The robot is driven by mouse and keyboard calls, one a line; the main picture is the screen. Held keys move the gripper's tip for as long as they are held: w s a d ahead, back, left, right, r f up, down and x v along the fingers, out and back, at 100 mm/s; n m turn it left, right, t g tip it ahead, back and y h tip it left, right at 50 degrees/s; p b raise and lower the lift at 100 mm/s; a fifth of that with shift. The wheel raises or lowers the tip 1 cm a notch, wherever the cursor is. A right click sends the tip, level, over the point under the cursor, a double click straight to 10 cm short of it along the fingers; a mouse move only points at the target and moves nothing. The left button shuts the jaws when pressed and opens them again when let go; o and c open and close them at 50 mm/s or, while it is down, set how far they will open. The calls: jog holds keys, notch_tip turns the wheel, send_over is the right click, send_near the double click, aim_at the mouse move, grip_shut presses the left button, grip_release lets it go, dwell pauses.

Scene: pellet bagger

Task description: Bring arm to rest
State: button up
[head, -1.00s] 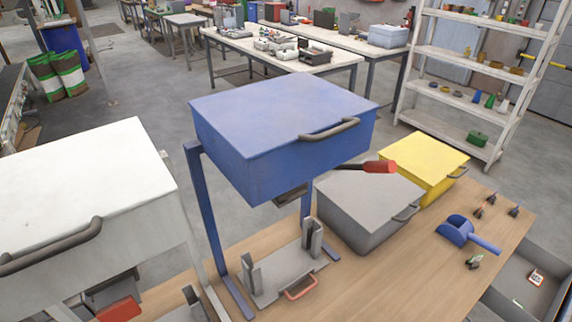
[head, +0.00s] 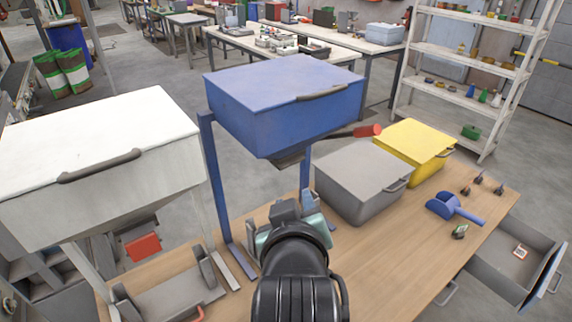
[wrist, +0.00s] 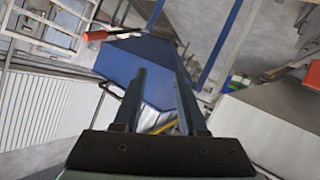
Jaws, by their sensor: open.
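My gripper (head: 300,212) and dark wrist show at the bottom middle of the head view, above the wooden table and in front of the blue hopper. The wrist view shows its two fingers (wrist: 160,85) spread apart with nothing held between them. The blue hopper (head: 283,100) stands closed on a blue frame, with a red-ended lever (head: 367,131) at its right. A large blue body lies beyond the fingers in the wrist view, with a red handle (wrist: 100,34) at upper left. My arm hides the floor of the stand under the blue hopper.
A white hopper (head: 100,150) with a red-tipped lever (head: 142,247) stands left. A grey box (head: 350,180) and yellow box (head: 412,150) sit right of the blue hopper. A blue scoop (head: 452,207) lies on the table (head: 400,260). A drawer (head: 505,265) stands open at the right.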

notch_tip(320, 180, up, 20)
jog(key=s+m+t, duration=0.2)
jog(key=t, duration=0.6)
jog(key=s+r+m+t, duration=0.1)
jog(key=s+r+t, duration=0.2)
jog(key=s+r, duration=0.2)
jog(key=s+a+r+m+t+b, duration=0.1)
jog(key=s+r+t, duration=0.2)
jog(key=r, duration=0.6)
jog(key=shift+s+r, duration=0.2)
jog(key=shift+s, duration=0.65)
jog(key=shift+a, duration=0.1)
